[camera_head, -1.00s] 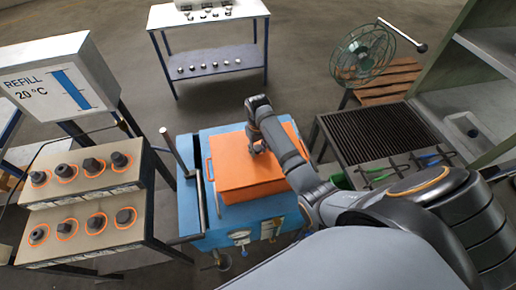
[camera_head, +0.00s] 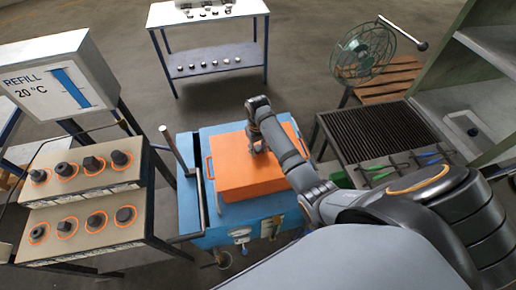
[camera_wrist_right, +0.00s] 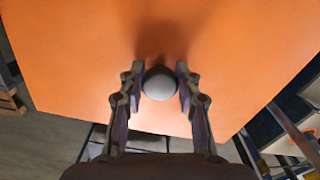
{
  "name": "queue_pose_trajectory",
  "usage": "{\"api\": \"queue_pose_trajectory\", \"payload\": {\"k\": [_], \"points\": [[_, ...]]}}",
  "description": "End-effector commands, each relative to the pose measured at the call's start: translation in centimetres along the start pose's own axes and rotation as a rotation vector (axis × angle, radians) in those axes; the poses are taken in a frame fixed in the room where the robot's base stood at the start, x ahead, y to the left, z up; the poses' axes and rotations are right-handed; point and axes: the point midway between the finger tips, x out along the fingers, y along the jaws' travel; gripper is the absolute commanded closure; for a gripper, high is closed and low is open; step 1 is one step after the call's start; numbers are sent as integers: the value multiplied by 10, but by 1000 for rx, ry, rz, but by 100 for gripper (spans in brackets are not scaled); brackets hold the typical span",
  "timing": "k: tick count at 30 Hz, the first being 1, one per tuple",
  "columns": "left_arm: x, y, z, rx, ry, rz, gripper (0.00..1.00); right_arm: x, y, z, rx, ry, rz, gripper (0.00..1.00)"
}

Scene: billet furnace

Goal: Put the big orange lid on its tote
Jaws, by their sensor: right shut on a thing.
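The big orange lid (camera_head: 237,172) lies flat over the top of the blue unit (camera_head: 187,215) in the middle of the head view. In the right wrist view the lid (camera_wrist_right: 225,40) fills most of the picture, with a round grey knob (camera_wrist_right: 159,84) standing on it. My right gripper (camera_head: 258,147) is above the lid, its fingers (camera_wrist_right: 159,82) closed on both sides of the knob. The tote is not clearly visible under the lid, so I cannot tell how the lid sits on it. My left gripper is not in view.
A stepped rack with several dark knobs (camera_head: 96,221) stands at the left, below a refill sign box (camera_head: 57,80). A dark grill (camera_head: 380,133), a green fan (camera_head: 362,55) and shelving (camera_head: 480,110) are at the right. A blue-framed table (camera_head: 208,72) stands behind; open floor lies between.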

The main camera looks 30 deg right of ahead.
Motion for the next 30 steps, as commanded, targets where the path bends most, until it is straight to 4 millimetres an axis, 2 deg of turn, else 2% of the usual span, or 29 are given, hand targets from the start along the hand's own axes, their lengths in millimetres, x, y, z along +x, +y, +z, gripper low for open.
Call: {"api": "queue_pose_trajectory", "payload": {"k": [5, 6, 12, 22, 30], "points": [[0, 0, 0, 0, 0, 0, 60, 0, 0, 0, 0, 1, 0, 100], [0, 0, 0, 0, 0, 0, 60, 0, 0, 0, 0, 1, 0, 66], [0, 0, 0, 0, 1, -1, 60, 0, 0, 0, 0, 1, 0, 40], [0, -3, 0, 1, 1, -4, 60, -5, 0, -1, 0, 2, 0, 40], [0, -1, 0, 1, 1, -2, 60, -53, 0, -1, -1, 5, 0, 40]]}}
